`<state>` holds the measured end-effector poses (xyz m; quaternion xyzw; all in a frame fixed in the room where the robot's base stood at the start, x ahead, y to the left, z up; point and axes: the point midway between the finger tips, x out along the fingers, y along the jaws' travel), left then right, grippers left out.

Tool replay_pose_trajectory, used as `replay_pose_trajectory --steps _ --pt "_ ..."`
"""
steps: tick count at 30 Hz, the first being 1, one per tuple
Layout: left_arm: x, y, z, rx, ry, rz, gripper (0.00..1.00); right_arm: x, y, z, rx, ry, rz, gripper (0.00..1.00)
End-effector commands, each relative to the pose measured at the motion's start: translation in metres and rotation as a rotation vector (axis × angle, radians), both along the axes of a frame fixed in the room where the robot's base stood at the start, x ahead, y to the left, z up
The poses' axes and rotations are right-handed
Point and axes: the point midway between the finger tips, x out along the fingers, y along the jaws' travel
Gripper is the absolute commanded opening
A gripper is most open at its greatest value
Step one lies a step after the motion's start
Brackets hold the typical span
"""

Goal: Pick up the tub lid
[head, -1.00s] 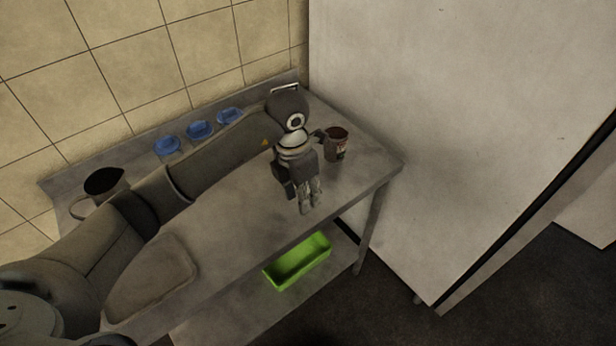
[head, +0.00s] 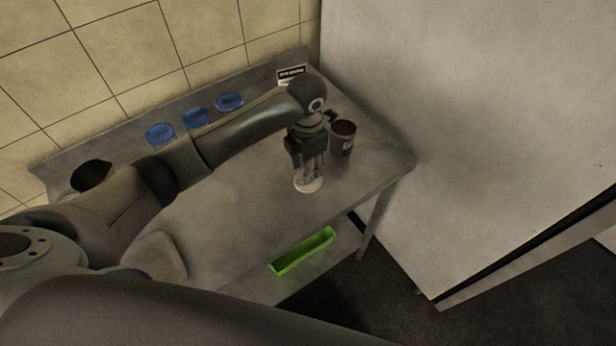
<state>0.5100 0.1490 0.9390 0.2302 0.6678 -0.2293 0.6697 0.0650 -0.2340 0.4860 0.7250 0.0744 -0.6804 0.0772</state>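The tub lid, a pale round disc (head: 308,185), shows directly below the fingertips of my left gripper (head: 311,175) near the front edge of the steel table. The gripper points down and its fingers overlap the lid in this view. I cannot tell whether they grip it, or whether the lid rests on the table. The open brown tub (head: 347,146) with a label stands upright just right of the gripper. My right gripper is not in view.
Blue bowls (head: 195,118) line the back of the table (head: 225,205). A dark-mouthed jug (head: 91,174) is at the left, partly behind my arm. A flat board (head: 158,257) lies front left. A green tray (head: 303,251) sits on the lower shelf. A pale cabinet stands right.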

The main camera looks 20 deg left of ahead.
Motion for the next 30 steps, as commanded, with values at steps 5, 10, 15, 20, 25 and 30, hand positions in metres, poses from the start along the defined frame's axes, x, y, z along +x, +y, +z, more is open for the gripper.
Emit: replay_pose_trajectory --steps 5,10,15,20,25,30 --pt "0.004 0.0 -0.017 0.0 0.005 0.001 0.36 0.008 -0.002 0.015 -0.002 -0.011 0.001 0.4" --pt "0.007 0.0 -0.041 -0.001 0.004 0.002 0.36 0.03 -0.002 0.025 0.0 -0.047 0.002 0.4" --pt "0.008 0.0 -0.051 -0.001 0.001 -0.001 0.36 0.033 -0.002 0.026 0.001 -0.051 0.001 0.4" --pt "0.008 0.0 -0.051 -0.001 -0.001 -0.001 0.36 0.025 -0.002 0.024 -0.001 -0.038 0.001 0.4" --pt "0.008 0.0 -0.051 0.0 0.0 -0.001 0.15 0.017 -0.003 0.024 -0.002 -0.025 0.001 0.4" --pt "0.008 0.0 -0.051 0.0 0.0 -0.001 0.0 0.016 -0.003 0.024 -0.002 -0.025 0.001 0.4"
